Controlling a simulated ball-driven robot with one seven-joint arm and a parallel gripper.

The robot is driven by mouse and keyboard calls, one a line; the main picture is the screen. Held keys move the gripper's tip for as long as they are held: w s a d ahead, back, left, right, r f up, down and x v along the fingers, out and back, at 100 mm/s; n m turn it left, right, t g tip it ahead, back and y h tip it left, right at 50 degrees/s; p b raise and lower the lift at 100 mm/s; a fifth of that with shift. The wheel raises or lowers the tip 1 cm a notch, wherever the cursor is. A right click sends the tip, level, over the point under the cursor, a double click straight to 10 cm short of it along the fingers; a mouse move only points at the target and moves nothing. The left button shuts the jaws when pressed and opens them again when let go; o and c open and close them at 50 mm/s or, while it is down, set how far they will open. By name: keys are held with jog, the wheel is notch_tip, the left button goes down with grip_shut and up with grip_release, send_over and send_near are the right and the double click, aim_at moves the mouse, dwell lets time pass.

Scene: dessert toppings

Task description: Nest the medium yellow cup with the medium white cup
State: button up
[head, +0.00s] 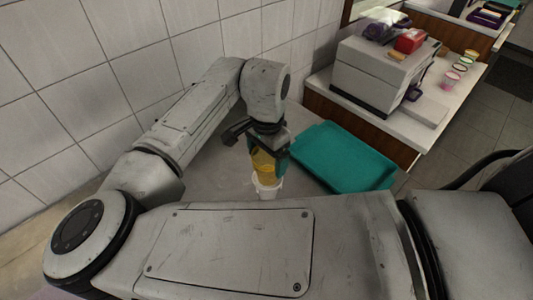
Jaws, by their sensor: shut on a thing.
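The medium yellow cup (263,163) is in my gripper (267,154), which points down and is shut on it. The medium white cup (267,188) stands upright on the grey table directly below the yellow cup in the picture. The yellow cup's lower end meets or overlaps the white cup's rim in this view. I cannot tell how far it sits inside. My arm hides the front part of the table, and the gripper hides part of the yellow cup.
A teal tray (375,180) lies just right of the cups. Behind it a white counter (447,128) holds a large grey-white machine (372,72) and several small cups. A tiled wall (60,100) closes off the left. Some bare table (222,172) shows left of the cups.

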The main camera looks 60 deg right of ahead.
jog(key=shift+f+b, duration=1.6)
jog(key=shift+f, duration=0.95)
jog(key=o, duration=0.8)
jog(key=shift+r+p, duration=2.85)
jog(key=shift+r, duration=1.7)
